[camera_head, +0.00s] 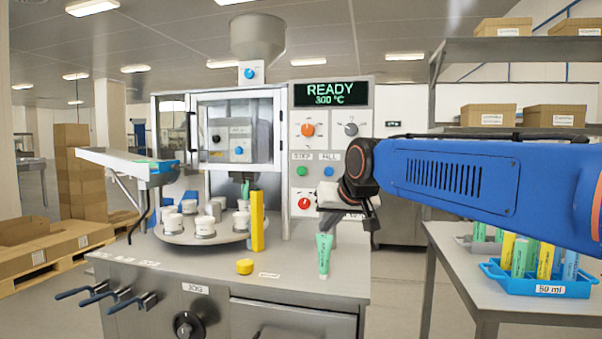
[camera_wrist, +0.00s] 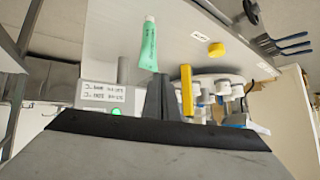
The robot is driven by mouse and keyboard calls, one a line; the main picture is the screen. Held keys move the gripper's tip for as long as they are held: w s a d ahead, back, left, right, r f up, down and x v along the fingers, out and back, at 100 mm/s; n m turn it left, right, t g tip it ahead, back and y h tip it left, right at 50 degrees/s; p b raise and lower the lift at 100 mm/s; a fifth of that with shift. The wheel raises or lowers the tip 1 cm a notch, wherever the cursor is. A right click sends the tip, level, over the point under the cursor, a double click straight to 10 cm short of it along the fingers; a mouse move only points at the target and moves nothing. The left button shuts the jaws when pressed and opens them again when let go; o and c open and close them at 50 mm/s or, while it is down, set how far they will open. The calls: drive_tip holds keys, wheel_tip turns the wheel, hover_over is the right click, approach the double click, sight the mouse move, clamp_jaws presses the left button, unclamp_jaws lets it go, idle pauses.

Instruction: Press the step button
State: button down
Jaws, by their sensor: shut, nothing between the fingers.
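The machine's front panel (camera_head: 364,110) carries a green button (camera_head: 302,171) under the label STEP, with a blue button (camera_head: 328,171) under FILL to its right. My gripper (camera_head: 329,222) is to the right of and lower than the green button, in front of the panel's lower right part. It appears apart from the button, though depth is hard to judge. In the wrist view my gripper's dark fingers (camera_wrist: 161,98) are together and empty. A small green spot shows left of them there; I cannot tell whether it is the button.
A green tube (camera_head: 324,256) stands on the counter below my gripper. A yellow post (camera_head: 257,221) and a yellow cap (camera_head: 245,267) are left of it. A turntable (camera_head: 172,238) holds several white holders. A side table at right has a blue tray (camera_head: 535,288) of tubes.

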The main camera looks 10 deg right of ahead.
sight(302, 170)
drive_tip(key=w+a+r+t+y, duration=0.1)
drive_tip(key=w+a+r+t, duration=0.1)
drive_tip(key=w+a+r, duration=0.4)
drive_tip(key=w+r, duration=0.5)
drive_tip(key=w, duration=0.2)
drive_tip(key=shift+w+t, duration=0.3)
drive_tip(key=w+d, duration=0.3)
drive_tip(key=w, duration=0.5)
drive_tip(key=shift+d, duration=0.3)
idle(1.5)
drive_tip(key=shift+w+d, duration=0.2)
drive_tip(key=shift+w, duration=0.15)
